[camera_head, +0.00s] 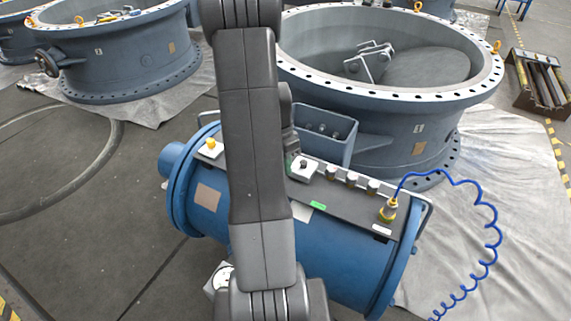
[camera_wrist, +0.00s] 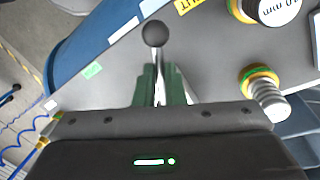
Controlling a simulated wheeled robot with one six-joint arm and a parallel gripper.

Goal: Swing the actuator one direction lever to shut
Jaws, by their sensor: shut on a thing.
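In the wrist view a lever (camera_wrist: 155,36) with a dark ball knob and a thin metal shaft stands over the grey panel (camera_wrist: 222,60). My gripper (camera_wrist: 160,84) is shut on the shaft below the knob, with one dark green finger on each side. The base of the lever is hidden behind my gripper body. A yellow label (camera_wrist: 187,5) ending in "UT" lies beyond the knob, to its right. In the head view the blue actuator cylinder (camera_head: 338,262) carries the panel on top. My arm crosses in front, and the gripped lever cannot be made out there.
Brass-and-steel fittings (camera_wrist: 262,85) stand close right of my gripper. A coiled blue hose (camera_head: 490,235) leaves the panel's right end. A large grey valve ring (camera_head: 400,125) stands just behind the actuator. Dark open floor (camera_head: 75,230) lies to the left.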

